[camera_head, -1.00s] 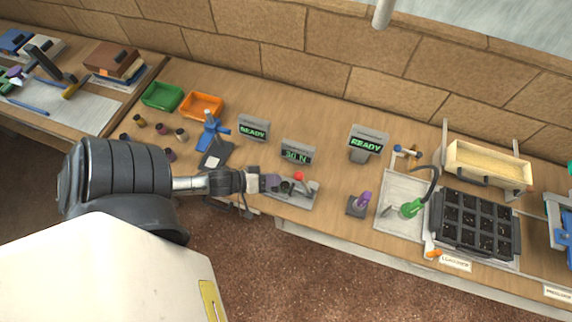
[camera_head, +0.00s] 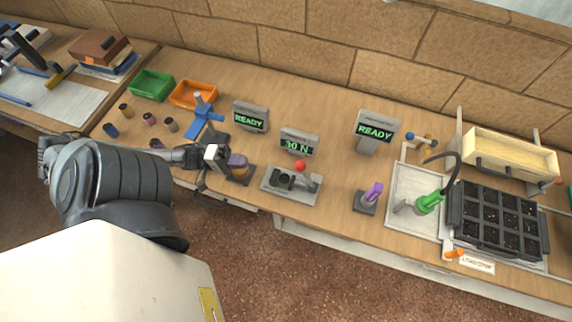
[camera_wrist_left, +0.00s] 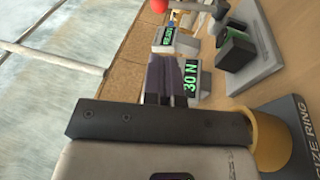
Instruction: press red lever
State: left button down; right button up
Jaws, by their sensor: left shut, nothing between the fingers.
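The red lever (camera_head: 300,165) has a round red knob and stands on a grey base (camera_head: 277,192) with a dark block in it. In the left wrist view its red knob (camera_wrist_left: 159,5) is cut by the top edge, with the grey base (camera_wrist_left: 268,60) at upper right. My left gripper (camera_head: 237,159) is shut and empty, left of the lever and apart from it. In the left wrist view the closed dark fingers (camera_wrist_left: 164,78) show in front of the force display (camera_wrist_left: 190,85). My right gripper is out of view.
A yellow ring (camera_wrist_left: 270,140) on a plate lettered "SIZE RING" is close beside my left gripper. A force display (camera_head: 299,141) stands behind the lever. Two READY displays (camera_head: 250,117) (camera_head: 376,130) flank it. A purple-topped device (camera_head: 370,197) stands to the right.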

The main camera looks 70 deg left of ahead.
pick_arm(q)
jog(key=shift+w, duration=0.1)
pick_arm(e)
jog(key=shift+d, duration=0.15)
pick_arm(q)
send_near(307, 177)
jog(key=w+d+r, duration=0.1)
jog(key=w+r, duration=0.2)
jog(key=r, duration=0.2)
jog(key=shift+w+r, duration=0.25)
jog(key=shift+r, duration=0.05)
dwell(0.3)
